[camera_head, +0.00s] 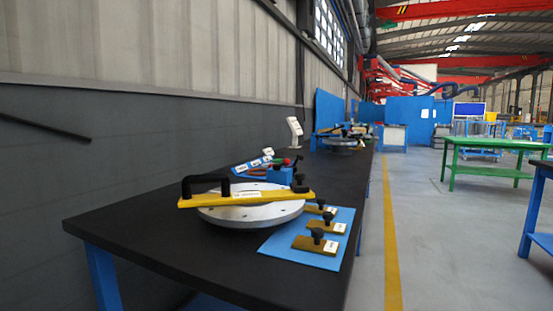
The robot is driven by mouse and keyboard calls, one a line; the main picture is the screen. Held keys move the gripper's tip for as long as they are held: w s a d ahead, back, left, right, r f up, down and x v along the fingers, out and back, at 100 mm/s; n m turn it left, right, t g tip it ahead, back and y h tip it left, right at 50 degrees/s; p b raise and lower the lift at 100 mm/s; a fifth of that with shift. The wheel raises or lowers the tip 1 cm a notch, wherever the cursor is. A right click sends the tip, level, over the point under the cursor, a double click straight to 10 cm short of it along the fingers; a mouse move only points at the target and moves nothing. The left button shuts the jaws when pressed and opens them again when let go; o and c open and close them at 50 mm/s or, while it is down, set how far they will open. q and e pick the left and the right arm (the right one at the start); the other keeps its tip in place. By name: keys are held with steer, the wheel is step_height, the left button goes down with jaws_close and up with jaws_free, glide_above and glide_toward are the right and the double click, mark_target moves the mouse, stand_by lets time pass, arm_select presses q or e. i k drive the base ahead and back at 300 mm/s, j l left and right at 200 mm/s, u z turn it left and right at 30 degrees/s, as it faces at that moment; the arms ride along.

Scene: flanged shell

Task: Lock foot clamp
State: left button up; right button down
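A round grey flanged shell (250,215) sits on the black workbench. A yellow bar (275,197) with a black handle (205,180) at its left end lies across its top. Several brown clamp plates with black knobs lie on a blue mat (276,245) to the right of the shell; the nearest clamp plate (303,243) and a middle clamp plate (338,227) carry white labels. I cannot tell which part is the foot clamp. Neither of my grippers shows in the head view.
The black bench top (140,220) is clear at the left and front. Behind the shell are a blue holder (270,174) with labels and a red knob, and a white device (295,130). A grey wall runs along the left; a green table (490,150) stands to the right across the open floor.

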mark_target(286, 162)
steer(key=l+u, duration=0.35)
steer(key=l, duration=0.3)
steer(key=l+u, duration=0.35)
steer(key=l, duration=0.3)
steer(key=l+u, duration=0.35)
steer(key=l, duration=0.3)
steer(key=i+l+u, duration=0.25)
steer(key=l+u, duration=0.15)
steer(key=l, duration=0.45)
steer(key=i+l+u, duration=0.1)
steer(key=l+u, duration=0.3)
steer(key=l, duration=0.5)
steer(key=l+u, duration=0.4)
steer(key=l, duration=0.5)
